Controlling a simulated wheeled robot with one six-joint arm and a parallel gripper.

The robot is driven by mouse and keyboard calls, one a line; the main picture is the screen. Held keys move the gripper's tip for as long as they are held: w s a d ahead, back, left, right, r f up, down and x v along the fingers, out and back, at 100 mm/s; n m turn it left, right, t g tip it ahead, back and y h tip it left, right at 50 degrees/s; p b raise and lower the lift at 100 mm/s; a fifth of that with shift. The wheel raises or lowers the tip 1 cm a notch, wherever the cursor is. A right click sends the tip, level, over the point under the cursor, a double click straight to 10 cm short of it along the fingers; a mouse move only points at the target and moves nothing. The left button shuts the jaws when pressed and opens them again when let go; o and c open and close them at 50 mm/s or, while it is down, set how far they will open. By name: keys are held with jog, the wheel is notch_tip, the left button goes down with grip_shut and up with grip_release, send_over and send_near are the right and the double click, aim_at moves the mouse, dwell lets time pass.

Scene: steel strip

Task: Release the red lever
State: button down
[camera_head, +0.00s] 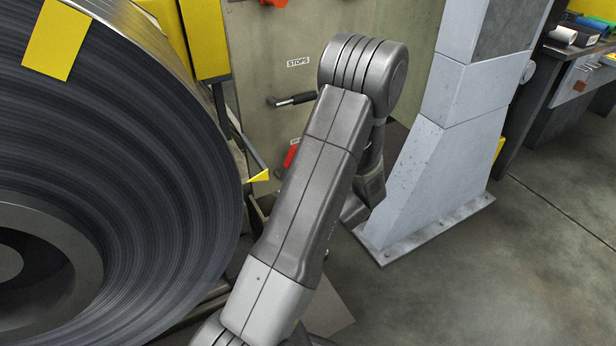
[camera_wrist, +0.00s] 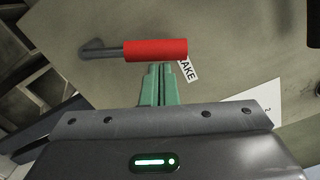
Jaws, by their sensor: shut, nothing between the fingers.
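The red lever (camera_wrist: 155,50) shows in the wrist view as a red cylindrical grip on a dark shank, lying almost level across the picture. My gripper (camera_wrist: 160,68) has green fingers that are shut together with nothing between them. The fingertips point at the underside of the red grip in the picture; I cannot tell whether they touch it. In the head view the red lever (camera_head: 290,156) stands tilted on the panel, partly hidden by my arm, which also hides my gripper there.
A label ending in "AKE" (camera_wrist: 188,70) sits by the lever. A black-handled lever (camera_head: 293,100) is under the "STOPS" label (camera_head: 298,62). A large steel coil (camera_head: 190,150) stands at left and a grey pillar (camera_head: 440,160) at right. Floor (camera_head: 540,260) is clear at right.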

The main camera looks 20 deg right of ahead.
jog(key=shift+s+a+r+n+b, duration=0.1)
jog(key=shift+a+r+n+b, duration=0.3)
jog(key=shift+a+n+b, duration=0.85)
jog(key=shift+s+a+r+n+b, duration=0.1)
jog(key=shift+a+r+n+b, duration=0.45)
jog(key=shift+b, duration=1.3)
jog(key=shift+d, duration=0.1)
jog(key=shift+d+f, duration=0.1)
jog(key=shift+d, duration=0.05)
